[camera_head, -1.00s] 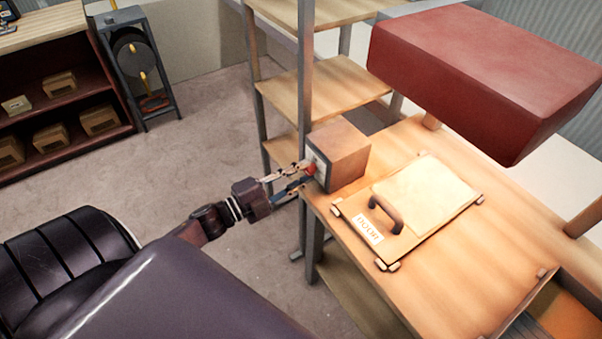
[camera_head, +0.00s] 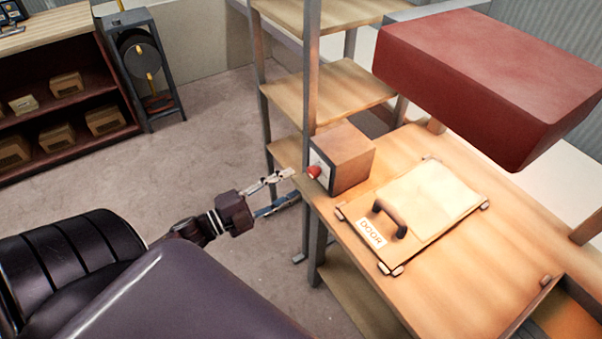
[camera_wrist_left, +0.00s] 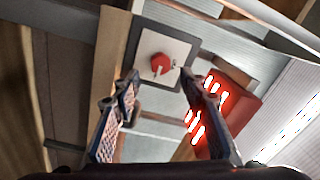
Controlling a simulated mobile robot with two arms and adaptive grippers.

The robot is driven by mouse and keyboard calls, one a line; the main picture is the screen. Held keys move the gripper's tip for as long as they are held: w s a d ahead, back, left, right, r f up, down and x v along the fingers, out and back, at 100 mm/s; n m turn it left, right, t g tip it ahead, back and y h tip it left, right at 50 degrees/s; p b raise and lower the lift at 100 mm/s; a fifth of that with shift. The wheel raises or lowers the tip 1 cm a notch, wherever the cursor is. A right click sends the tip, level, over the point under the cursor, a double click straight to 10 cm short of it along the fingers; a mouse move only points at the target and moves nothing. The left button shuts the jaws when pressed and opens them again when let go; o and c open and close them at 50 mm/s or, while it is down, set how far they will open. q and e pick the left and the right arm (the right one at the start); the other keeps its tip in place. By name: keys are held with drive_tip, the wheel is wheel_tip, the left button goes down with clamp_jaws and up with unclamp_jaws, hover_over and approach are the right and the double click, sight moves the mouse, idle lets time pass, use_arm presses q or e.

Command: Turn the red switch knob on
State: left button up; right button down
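The red switch knob (camera_head: 314,172) sits on the left face of a brown box (camera_head: 345,155) on the wooden bench. In the left wrist view the knob (camera_wrist_left: 160,63) is on a pale plate with a dark frame, with a light mark on its lower left. My left gripper (camera_head: 290,184) is open and empty, a short way left of the knob and not touching it. In the left wrist view its two fingers (camera_wrist_left: 158,90) are spread, with the knob beyond and between their tips. My right gripper is not in view.
On the bench (camera_head: 450,270) lies a panel with a dark handle (camera_head: 390,217) and a label reading DOOR. A large red block (camera_head: 480,75) stands above the bench's back. A grey post (camera_head: 311,80) rises beside the box. Floor (camera_head: 215,130) is clear to the left.

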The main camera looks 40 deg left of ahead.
use_arm(q)
drive_tip(key=v, duration=0.6)
drive_tip(key=shift+s, duration=0.25)
drive_tip(key=s+a+f+n+g+y, duration=0.1)
drive_tip(key=s+f+n+g+y, duration=0.2)
drive_tip(key=f, duration=0.7)
drive_tip(key=s+f+n+g+y, duration=0.15)
drive_tip(key=f+n, duration=0.25)
drive_tip(key=f, duration=0.6)
drive_tip(key=s+a+f+n+g+y, duration=0.1)
drive_tip(key=s+f+n+g+y, duration=0.2)
drive_tip(key=f, duration=0.7)
drive_tip(key=s+d+f+n+g, duration=0.2)
drive_tip(key=s+d+f, duration=0.3)
drive_tip(key=s, duration=0.3)
drive_tip(key=s+d+f+n+g, duration=0.2)
drive_tip(key=s+d+f, duration=0.3)
drive_tip(key=s+f, duration=0.3)
drive_tip(key=s+d+f+n+g, duration=0.1)
drive_tip(key=s+d+f+g, duration=0.3)
drive_tip(key=s+f, duration=0.3)
drive_tip(key=shift+s+d+n+g, duration=0.35)
drive_tip(key=shift+s+d+n, duration=0.05)
drive_tip(key=shift+s+d, duration=0.4)
